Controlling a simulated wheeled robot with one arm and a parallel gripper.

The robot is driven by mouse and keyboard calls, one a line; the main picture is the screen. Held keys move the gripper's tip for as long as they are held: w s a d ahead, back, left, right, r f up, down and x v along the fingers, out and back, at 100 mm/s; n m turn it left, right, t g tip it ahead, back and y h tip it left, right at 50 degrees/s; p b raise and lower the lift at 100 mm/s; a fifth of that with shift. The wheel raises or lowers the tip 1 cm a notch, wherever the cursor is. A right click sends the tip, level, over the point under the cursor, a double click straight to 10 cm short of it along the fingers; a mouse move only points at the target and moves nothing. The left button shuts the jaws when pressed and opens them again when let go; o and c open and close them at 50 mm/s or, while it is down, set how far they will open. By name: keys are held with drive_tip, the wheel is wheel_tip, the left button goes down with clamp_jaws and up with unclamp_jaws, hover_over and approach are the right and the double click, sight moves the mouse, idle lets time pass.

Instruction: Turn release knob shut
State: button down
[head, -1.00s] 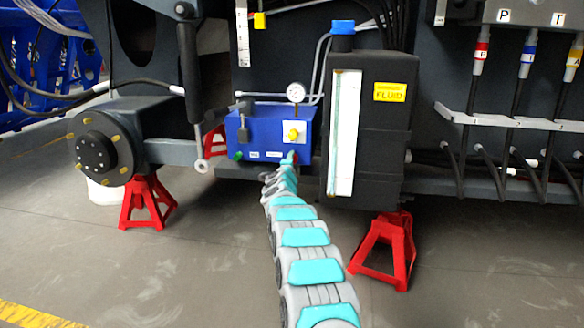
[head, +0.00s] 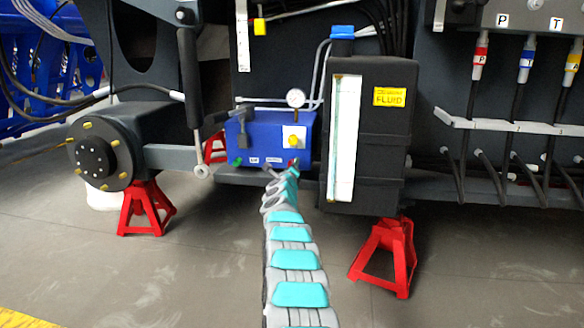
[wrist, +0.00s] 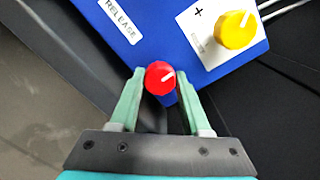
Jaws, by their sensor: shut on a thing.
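The red release knob (wrist: 160,78) with a white pointer line sits at the edge of the blue box, below the RELEASE label (wrist: 119,20). The pointer slants up to the right in the wrist view. My gripper (wrist: 158,84) is shut on the red knob, one green finger on each side. In the head view the blue box (head: 262,130) stands on the chassis, and my arm reaches up to its lower right corner. My gripper is small there and the knob is mostly hidden.
A yellow knob (wrist: 235,29) on a white plate sits right of the red knob. A gauge (head: 295,98) tops the box. A black fluid tank (head: 385,150) stands close on the right. Red stands (head: 147,205) are on the floor.

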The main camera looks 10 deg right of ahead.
drive_tip(key=shift+d+f+m, duration=0.1)
drive_tip(key=shift+m, duration=0.4)
drive_tip(key=shift+c, duration=1.8)
unclamp_jaws()
drive_tip(key=v, duration=0.7)
drive_tip(key=shift+s, duration=0.4)
drive_tip(key=shift+a, duration=0.25)
